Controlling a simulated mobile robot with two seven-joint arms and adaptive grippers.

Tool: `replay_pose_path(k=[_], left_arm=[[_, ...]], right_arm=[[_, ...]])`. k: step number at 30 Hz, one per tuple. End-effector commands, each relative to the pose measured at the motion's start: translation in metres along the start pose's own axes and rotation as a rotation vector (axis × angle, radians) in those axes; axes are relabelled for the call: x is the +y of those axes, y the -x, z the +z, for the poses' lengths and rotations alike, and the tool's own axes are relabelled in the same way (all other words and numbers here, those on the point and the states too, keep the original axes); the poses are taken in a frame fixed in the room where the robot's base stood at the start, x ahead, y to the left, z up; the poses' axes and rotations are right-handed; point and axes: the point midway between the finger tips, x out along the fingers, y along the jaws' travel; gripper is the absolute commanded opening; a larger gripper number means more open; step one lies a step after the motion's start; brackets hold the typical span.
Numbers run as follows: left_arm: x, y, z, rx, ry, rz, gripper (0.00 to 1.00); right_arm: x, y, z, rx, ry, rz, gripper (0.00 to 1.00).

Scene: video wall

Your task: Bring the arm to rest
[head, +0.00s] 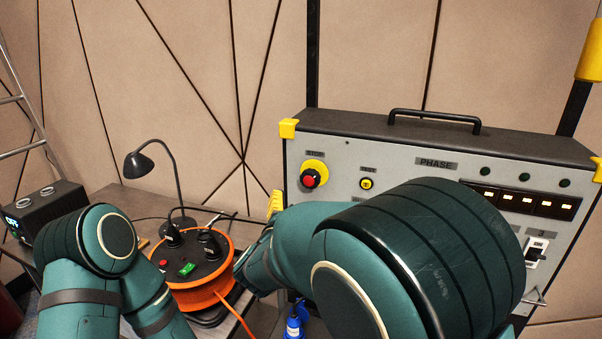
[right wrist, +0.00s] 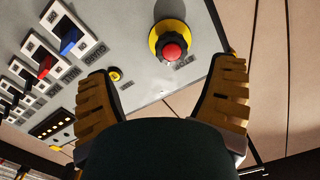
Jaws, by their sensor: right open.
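My right arm (head: 400,260) reaches across the lower middle of the head view, in front of the grey control panel (head: 385,185). Its gripper is not clearly visible there. In the right wrist view my right gripper (right wrist: 163,66) is open and empty, its two yellow-padded fingers spread wide. The red stop button (right wrist: 174,52) on its yellow base shows beyond the fingers, apart from them; it also shows in the head view (head: 310,178). My left arm (head: 90,255) is bent at the lower left of the head view, and its gripper is out of view.
An orange cable reel (head: 205,290) and a black desk lamp (head: 150,165) stand on a table (head: 125,200) between the arms. A dark box with a display (head: 45,212) is at the left. The panel has lit indicators (head: 520,200) and lever switches (right wrist: 70,40).

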Motion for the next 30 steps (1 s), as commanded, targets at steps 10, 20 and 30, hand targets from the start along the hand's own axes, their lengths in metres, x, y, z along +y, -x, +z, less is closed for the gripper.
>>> replay_pose_path(k=[10, 20, 30], left_arm=[[0.0, 0.0, 0.0, 0.0, 0.0, 0.0, 0.47], [0.0, 0.0, 0.0, 0.0, 0.0, 0.0, 0.47], [0.0, 0.0, 0.0, 0.0, 0.0, 0.0, 0.47]], right_arm=[[0.166, -0.014, 0.151, -0.52, 0.223, 0.015, 0.83], [0.303, 0.102, 0.252, -1.138, 0.242, -0.001, 0.83], [0.341, 0.198, 0.27, -1.471, 0.178, -0.064, 0.83]])
